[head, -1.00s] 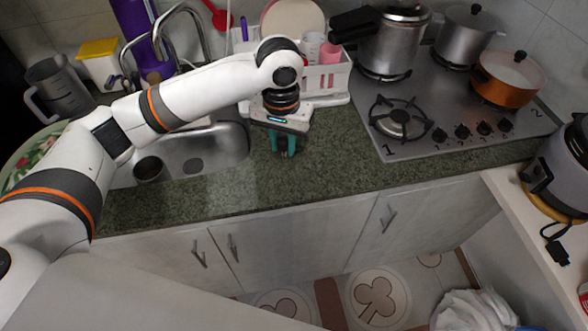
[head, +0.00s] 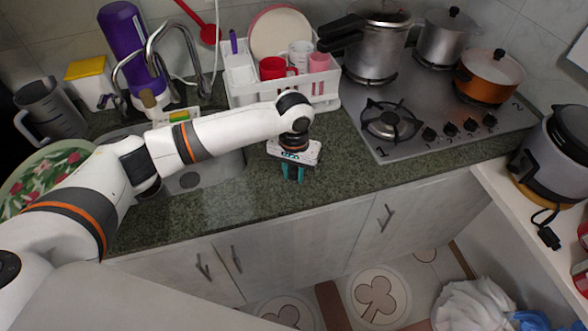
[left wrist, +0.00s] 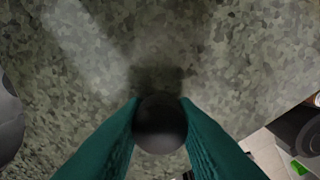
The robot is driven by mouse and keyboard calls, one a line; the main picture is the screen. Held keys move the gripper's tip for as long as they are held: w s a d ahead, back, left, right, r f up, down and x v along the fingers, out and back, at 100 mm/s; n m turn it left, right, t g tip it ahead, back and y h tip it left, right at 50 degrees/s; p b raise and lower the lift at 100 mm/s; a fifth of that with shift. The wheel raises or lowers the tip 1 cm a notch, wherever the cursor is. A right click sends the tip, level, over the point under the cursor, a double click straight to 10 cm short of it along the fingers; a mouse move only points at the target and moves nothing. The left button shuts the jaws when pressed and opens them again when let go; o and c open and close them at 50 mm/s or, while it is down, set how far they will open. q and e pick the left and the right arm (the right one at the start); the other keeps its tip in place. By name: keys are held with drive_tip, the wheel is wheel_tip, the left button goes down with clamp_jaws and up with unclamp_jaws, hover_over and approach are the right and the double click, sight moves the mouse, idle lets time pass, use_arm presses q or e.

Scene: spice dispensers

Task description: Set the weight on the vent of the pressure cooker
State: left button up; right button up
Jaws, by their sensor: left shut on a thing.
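The pressure cooker (head: 378,50) is a tall silver pot with a black handle pointing left. It stands on the stove's back left burner, and its lid is partly cut off by the top edge of the head view; I cannot make out the vent. My left gripper (head: 293,174) is over the counter's front part, left of the stove and well apart from the cooker. In the left wrist view its green fingers (left wrist: 160,120) are shut on a dark round weight (left wrist: 160,128), held above the counter. The weight is too small to make out in the head view. My right gripper is out of view.
A white dish rack (head: 329,88) with cups and a plate stands behind my left gripper. A silver pot (head: 445,38) and an orange pot (head: 487,75) stand on the stove (head: 430,108). The front left burner (head: 391,121) is empty. The sink lies left.

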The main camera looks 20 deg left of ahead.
sight(294, 170)
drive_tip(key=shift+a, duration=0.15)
use_arm(q)
drive_tip(key=o, duration=0.9)
drive_tip(key=shift+f, duration=0.1)
drive_tip(key=shift+o, duration=0.5)
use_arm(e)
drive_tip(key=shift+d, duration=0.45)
use_arm(q)
wheel_tip(294, 170, up, 12)
drive_tip(key=b, duration=0.1)
drive_tip(key=shift+b, duration=0.35)
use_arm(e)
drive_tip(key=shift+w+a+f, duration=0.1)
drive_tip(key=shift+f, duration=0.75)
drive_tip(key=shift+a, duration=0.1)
